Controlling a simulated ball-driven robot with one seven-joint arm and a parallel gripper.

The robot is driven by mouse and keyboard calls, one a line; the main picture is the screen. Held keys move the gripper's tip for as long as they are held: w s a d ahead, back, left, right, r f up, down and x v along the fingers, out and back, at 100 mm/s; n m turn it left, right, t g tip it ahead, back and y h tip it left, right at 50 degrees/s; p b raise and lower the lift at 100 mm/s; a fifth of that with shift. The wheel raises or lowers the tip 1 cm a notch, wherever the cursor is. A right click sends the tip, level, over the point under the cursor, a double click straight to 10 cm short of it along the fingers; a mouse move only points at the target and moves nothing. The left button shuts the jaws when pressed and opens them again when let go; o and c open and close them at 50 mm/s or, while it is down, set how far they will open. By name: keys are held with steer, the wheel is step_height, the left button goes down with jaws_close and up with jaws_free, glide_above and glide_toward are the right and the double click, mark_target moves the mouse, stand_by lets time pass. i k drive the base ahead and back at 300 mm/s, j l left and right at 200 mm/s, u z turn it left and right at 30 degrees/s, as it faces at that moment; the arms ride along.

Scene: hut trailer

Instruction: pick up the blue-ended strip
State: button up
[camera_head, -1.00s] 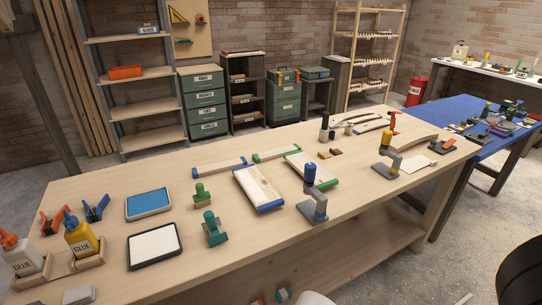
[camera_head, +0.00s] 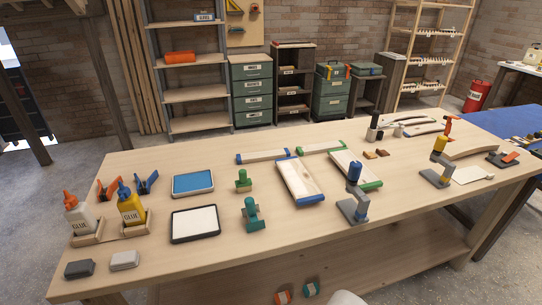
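The narrow wooden strip with blue ends (camera_head: 263,156) lies flat on the workbench (camera_head: 330,222), towards its back edge. Its right end is close to the far end of a wider board with blue ends (camera_head: 299,182); I cannot tell whether they touch. A similar narrow strip with green ends (camera_head: 321,147) lies just to its right, and a wider board with green ends (camera_head: 355,169) lies in front of that. My gripper is not in view.
In front of the strip stand a small green tool (camera_head: 243,181) and a teal one (camera_head: 251,214). Glue bottles (camera_head: 131,207) and two pads, blue (camera_head: 193,183) and white (camera_head: 195,222), are left.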

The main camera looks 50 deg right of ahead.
mark_target(254, 157)
steer(key=j+z, duration=0.1)
steer(key=z, duration=0.5)
steer(key=i+j+z, duration=0.15)
steer(key=j+z, duration=0.2)
steer(key=j, duration=0.15)
steer(key=i+j+z, duration=0.1)
steer(key=j+z, duration=0.25)
steer(key=j, duration=0.15)
steer(key=j+z, duration=0.3)
steer(key=j, duration=0.2)
